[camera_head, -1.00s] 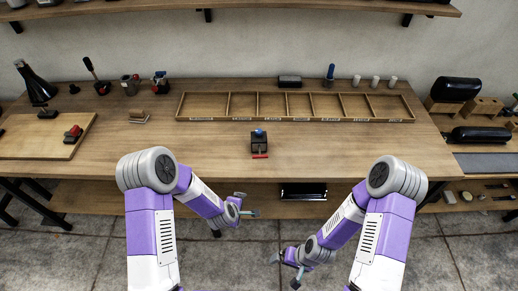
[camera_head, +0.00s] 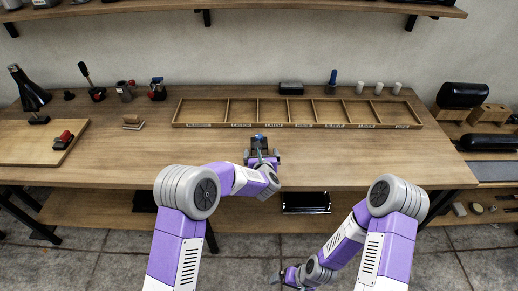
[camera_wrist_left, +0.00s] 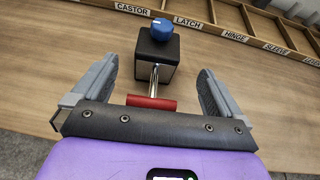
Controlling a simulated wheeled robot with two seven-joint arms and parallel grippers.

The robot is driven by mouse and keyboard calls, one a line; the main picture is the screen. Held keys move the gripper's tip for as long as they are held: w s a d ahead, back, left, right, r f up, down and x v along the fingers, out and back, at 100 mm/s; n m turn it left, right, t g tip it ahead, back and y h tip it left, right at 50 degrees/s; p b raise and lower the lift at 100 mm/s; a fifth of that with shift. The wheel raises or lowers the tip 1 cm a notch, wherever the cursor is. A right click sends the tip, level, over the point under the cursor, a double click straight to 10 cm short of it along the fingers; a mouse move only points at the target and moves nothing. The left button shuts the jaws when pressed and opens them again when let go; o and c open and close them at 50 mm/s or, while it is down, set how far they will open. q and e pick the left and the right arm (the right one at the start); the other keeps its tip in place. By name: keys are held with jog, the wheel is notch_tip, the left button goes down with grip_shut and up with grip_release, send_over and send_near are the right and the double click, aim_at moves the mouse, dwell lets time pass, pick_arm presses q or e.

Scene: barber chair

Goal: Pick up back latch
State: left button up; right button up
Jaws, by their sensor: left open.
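The latch is a black block (camera_wrist_left: 157,50) with a blue round knob (camera_wrist_left: 161,29) on top and a metal rod ending in a red crossbar (camera_wrist_left: 151,102). It stands upright on the workbench; its blue top shows in the head view (camera_head: 260,138). My left gripper (camera_wrist_left: 157,92) is open, one finger on each side of the rod and red bar, with gaps visible at both sides. The block lies just beyond the fingertips. In the head view my left gripper (camera_head: 263,158) hides the red bar. My right gripper (camera_head: 287,276) hangs low before the bench; its jaw state is unclear.
A wooden compartment tray (camera_head: 297,125) lies behind the latch, with labels including CASTOR, LATCH and HINGE. A board (camera_head: 35,150) with a red-and-black part is at left. Bottles and small tools stand along the back. Bare benchtop (camera_head: 370,155) lies to the right.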

pick_arm(q)
jog(key=shift+x, duration=3.15)
jog(key=shift+a+f, duration=0.1)
jog(key=shift+a, duration=0.05)
jog(key=c, duration=1.6)
notch_tip(320, 180, up, 10)
jog(key=p, duration=0.1)
jog(key=shift+p, duration=0.3)
notch_tip(320, 180, down, 9)
jog(key=b, duration=0.9)
jog(key=shift+r+b, duration=0.2)
jog(key=shift+b, duration=0.15)
jog(key=shift+f+b, duration=0.7)
